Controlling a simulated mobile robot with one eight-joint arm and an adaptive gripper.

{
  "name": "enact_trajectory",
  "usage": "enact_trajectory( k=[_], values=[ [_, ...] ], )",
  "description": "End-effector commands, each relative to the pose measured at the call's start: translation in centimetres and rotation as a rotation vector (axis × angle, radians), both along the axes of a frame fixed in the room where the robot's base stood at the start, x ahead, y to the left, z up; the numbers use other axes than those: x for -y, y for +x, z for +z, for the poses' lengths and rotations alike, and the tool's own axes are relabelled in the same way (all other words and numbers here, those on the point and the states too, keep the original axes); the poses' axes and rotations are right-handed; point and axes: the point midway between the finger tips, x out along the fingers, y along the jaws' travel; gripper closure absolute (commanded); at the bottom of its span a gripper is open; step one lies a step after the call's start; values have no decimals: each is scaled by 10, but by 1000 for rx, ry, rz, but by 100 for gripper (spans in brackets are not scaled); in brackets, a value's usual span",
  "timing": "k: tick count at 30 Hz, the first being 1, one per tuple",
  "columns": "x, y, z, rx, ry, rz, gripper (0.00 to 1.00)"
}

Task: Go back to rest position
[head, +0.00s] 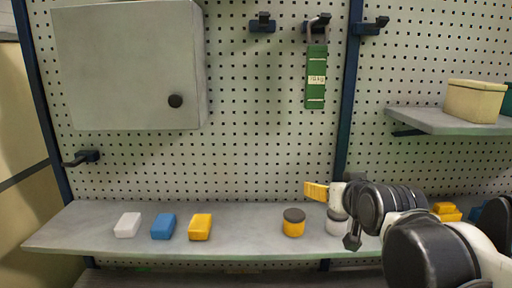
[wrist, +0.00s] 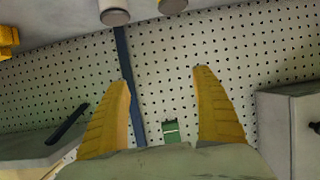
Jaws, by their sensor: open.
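My gripper (head: 316,191) reaches in from the right in the head view, above the grey shelf and close to the pegboard. Its yellow fingers also show in the wrist view (wrist: 161,75), spread wide apart with nothing between them. My dark arm links hide part of the shelf's right end.
A grey shelf (head: 255,220) holds white (head: 128,225), blue (head: 163,227) and yellow (head: 200,227) blocks, a yellow can (head: 293,223) and a white can (head: 337,226). A grey cabinet (head: 120,70), green hanging piece (head: 316,78) and side shelf (head: 440,121) are above.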

Motion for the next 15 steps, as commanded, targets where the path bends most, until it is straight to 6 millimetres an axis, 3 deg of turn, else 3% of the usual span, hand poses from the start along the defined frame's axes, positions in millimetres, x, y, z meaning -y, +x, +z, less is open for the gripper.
enact_trajectory(
  k=[1, 9, 12, 15],
  values=[
    [0, -20, -54, -50, -1, 1, 23],
    [2, -131, -247, -345, -5, -6, 23],
    [3, -166, -302, -433, -7, -10, 23],
    [4, -191, -339, -498, -10, -14, 23]
  ],
)
